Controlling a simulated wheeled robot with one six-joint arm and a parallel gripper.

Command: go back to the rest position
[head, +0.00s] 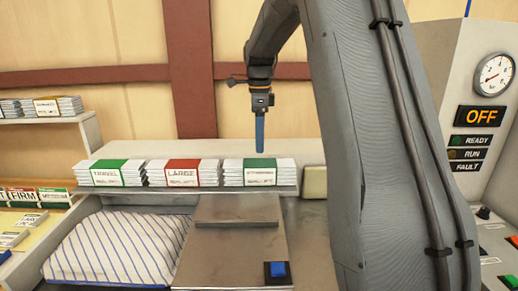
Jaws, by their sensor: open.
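My gripper (260,132) hangs from my grey arm in the upper middle of the head view, its blue fingers pointing down. It is seen side-on, so the two fingers overlap. Nothing shows held in it; it is open. It is in the air above or in front of the shelf with the labelled stacks; the exact depth is hard to tell. Below it on that shelf is a white stack with a green band (260,171). To its left are a red-banded stack marked LARGE (182,172) and a green-banded stack marked TRAVEL (119,173).
A striped pillow (112,247) lies at lower left beside a metal surface (225,250) with a blue button (278,269). A control panel at right has a gauge (495,75) and a display reading OFF (482,116). My arm hides the right middle.

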